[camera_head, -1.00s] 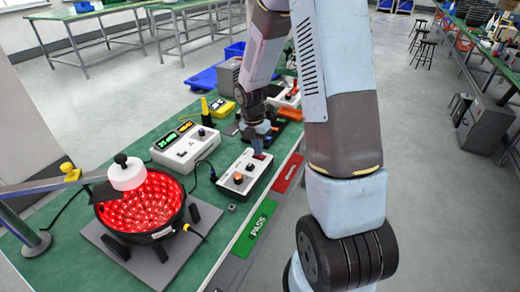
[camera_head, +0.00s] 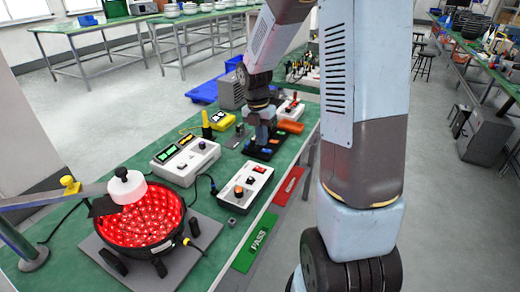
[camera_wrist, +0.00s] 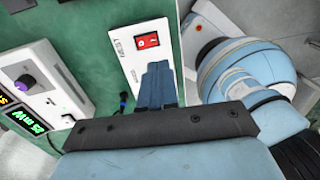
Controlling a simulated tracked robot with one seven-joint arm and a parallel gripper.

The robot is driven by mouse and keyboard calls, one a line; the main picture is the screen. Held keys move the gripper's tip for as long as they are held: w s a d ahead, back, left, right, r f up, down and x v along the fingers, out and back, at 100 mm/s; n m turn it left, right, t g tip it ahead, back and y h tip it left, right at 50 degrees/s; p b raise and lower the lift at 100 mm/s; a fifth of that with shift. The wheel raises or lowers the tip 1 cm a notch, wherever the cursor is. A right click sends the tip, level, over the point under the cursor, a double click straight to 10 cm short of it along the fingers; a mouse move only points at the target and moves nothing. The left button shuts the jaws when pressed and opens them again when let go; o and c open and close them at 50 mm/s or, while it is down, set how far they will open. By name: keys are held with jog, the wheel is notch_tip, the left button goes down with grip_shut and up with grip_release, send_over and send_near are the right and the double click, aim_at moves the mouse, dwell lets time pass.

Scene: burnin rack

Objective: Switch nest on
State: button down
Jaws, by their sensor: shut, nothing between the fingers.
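A white control box (camera_head: 236,198) sits on the green bench, with a red rocker switch (camera_head: 259,169) at its far end and an orange knob (camera_head: 238,191) nearer. In the wrist view the white box (camera_wrist: 131,63) also shows, with its red rocker (camera_wrist: 147,41) just beyond my fingertips. My gripper (camera_head: 264,144) is shut and empty; in the head view it appears past the far end of the box, in front of a dark fixture (camera_head: 250,153). The fingers (camera_wrist: 158,68) cover part of the box in the wrist view. I cannot tell the rocker's position or the fingers' height above it.
A yellow meter (camera_head: 221,120) and an orange block (camera_head: 291,127) lie farther back. Green PASS (camera_head: 253,244) and red (camera_head: 288,186) strips edge the bench.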

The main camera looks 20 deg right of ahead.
jog(key=shift+s+d+r, duration=0.15)
jog(key=shift+r, duration=1.55)
jog(key=s+a+r+m+t, duration=0.1)
jog(key=s+r+m+t, duration=0.2)
jog(key=s+r+m, duration=0.5)
jog(key=s+a+r+m+t+y, duration=0.1)
jog(key=s+r+m+t, duration=0.2)
jog(key=s+r+m, duration=0.6)
jog(key=s+m, duration=0.6)
jog(key=m, duration=0.3)
jog(key=shift+a+r+m+t, duration=0.15)
jog(key=shift+r+m+t, duration=0.15)
